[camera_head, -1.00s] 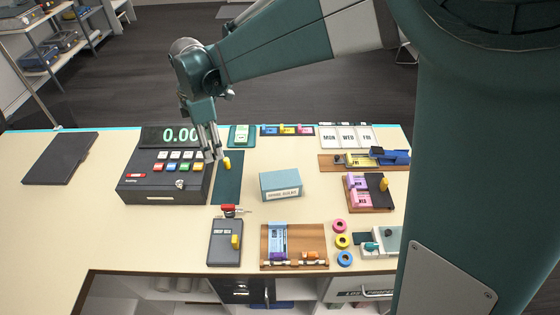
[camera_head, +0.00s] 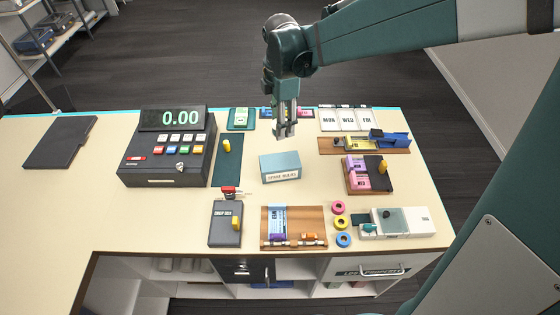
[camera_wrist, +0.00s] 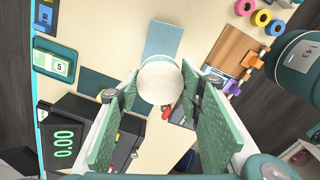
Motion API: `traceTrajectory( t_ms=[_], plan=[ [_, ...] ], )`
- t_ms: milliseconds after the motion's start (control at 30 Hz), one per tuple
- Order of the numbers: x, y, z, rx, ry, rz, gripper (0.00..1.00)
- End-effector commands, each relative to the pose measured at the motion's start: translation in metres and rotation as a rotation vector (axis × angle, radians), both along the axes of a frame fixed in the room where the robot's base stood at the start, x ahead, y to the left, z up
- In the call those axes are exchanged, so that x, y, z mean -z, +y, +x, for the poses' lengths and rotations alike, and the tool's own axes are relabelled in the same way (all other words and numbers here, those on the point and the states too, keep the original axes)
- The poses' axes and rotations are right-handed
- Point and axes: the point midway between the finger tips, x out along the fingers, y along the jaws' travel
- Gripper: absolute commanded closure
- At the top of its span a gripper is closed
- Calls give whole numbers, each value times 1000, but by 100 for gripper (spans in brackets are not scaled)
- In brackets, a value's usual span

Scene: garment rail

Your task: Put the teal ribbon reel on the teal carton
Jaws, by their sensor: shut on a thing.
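The teal carton (camera_head: 280,160) stands on the counter with a pale label on its front. Its flat top (camera_wrist: 163,38) shows in the wrist view, just beyond the jaws. My gripper (camera_head: 285,133) points down, in the air above and behind the carton in the head view. Its fingers (camera_wrist: 160,105) are shut on a pale round thing (camera_wrist: 160,82), which may be the ribbon reel. I see no clear gap or contact with the carton.
A cash register (camera_head: 165,150) and a dark teal mat (camera_head: 227,173) are left of the carton. A dark drop box (camera_head: 225,225) and a wooden board (camera_head: 292,222) lie in front. Pink, yellow and blue rings (camera_head: 341,222) lie to the right. Bare counter surrounds the carton.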

Motion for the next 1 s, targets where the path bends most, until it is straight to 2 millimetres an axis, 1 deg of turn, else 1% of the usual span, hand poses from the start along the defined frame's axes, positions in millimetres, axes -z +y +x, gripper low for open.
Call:
traceTrajectory(
  t_ms=[33,100,333,500,867,1000],
  plan=[
    [9,2,0,-1,0,0,75],
    [18,2,1,-1,0,0,75],
    [43,2,0,0,0,0,75],
    [49,2,0,0,0,0,75],
    [50,2,0,0,0,0,75],
    [58,3,0,0,0,0,75]
  ],
)
